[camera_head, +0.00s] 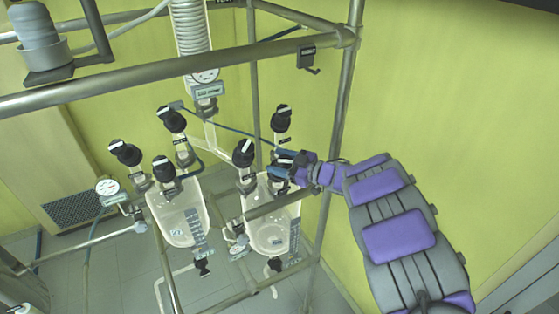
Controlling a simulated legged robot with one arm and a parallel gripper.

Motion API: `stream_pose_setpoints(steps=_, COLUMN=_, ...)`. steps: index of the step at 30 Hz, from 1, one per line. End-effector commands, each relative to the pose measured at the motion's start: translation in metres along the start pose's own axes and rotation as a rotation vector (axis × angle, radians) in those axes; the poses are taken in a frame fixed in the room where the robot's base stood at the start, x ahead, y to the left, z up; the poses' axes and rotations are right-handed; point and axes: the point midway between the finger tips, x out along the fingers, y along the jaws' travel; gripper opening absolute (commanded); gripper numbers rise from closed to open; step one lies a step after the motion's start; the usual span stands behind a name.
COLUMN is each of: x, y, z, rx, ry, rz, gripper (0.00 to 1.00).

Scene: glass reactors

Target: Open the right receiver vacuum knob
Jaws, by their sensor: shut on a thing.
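The right receiver (272,230) is a clear glass vessel with a graduated scale, right of centre. Black knobs with white marks stand on its top: the left knob (243,152) and the rear knob (282,117), both clear of my gripper. My gripper (284,164) comes in from the right, just above the receiver's top. It is shut on a dark knob at the front right, which its fingers mostly hide. I cannot read the knob labels or tell how far the gripped knob is turned.
The left receiver (180,220) has its own black knobs (164,169). A metal frame tube (160,73) crosses above, and an upright post (340,120) stands close to my wrist. A blue hose (235,130) runs above the receivers. The yellow wall side at right is free.

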Motion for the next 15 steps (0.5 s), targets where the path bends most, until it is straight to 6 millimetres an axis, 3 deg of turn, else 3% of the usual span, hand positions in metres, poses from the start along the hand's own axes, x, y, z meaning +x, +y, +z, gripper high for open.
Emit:
stream_pose_setpoints(steps=7, x=-0.0002, y=0.0006, z=-0.0001, rx=-0.001, ry=-0.001, rz=0.002, gripper=0.27)
stream_pose_setpoints(steps=8, x=-0.0002, y=0.0007, z=-0.0002, rx=-0.001, ry=0.000, rz=0.002, gripper=0.58)
stream_pose_setpoints(steps=15, x=-0.0002, y=0.0005, z=-0.0003, rx=0.000, ry=0.000, rz=0.002, gripper=0.78)
